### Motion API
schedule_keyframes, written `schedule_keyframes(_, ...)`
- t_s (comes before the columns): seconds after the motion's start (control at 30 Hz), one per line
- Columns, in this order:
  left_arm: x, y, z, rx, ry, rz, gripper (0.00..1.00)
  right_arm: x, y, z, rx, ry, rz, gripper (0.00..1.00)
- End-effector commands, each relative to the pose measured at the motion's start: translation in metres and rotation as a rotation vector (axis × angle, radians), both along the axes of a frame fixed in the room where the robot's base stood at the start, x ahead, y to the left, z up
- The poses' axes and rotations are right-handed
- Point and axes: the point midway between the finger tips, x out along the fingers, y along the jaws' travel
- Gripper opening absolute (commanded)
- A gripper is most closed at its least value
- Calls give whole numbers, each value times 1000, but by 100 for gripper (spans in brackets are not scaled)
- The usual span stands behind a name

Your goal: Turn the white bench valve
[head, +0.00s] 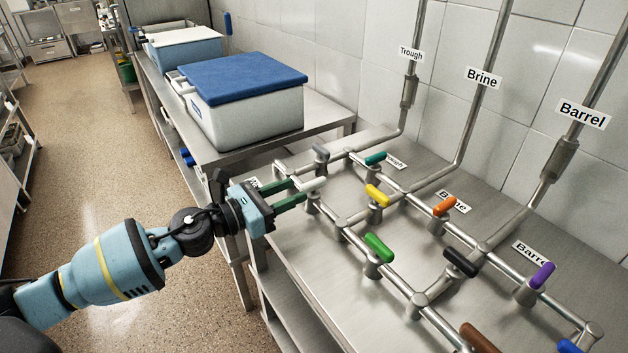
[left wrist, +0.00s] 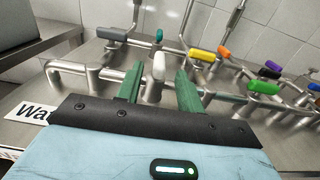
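The white valve handle (head: 311,186) sits on the pipework at the left end of the steel bench. It also shows in the left wrist view (left wrist: 159,66), upright in the picture between and just beyond my green fingertips. My left gripper (head: 295,193) reaches in from the left with its two fingers apart, one on each side of the white handle's line. I cannot tell whether either finger touches the handle. My right gripper is in neither view.
Other handles stand close by: grey (head: 320,152), teal (head: 375,158), yellow (head: 377,195), green (head: 378,247), orange (head: 444,206), black (head: 460,263) and purple (head: 542,275). A blue-lidded white box (head: 245,110) stands behind. Pipes labelled Trough, Brine and Barrel rise along the tiled wall.

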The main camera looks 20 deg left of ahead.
Motion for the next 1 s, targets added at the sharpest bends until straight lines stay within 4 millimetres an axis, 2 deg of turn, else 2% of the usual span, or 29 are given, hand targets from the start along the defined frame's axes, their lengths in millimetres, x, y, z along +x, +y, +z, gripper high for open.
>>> schedule_keyframes(0.07, 11, -9, 6, -2, -6, -2, 37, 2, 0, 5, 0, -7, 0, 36)
schedule_keyframes(0.4, 44, -35, 2, -2, -2, -1, 37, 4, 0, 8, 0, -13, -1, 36)
schedule_keyframes(0.77, 49, -39, 1, -1, -1, -1, 37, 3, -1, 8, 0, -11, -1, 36)
schedule_keyframes(0.83, 49, -39, 1, -1, -1, -1, 32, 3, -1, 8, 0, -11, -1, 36)
schedule_keyframes(1.0, 49, -39, 1, -1, -1, -1, 10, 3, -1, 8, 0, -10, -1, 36)
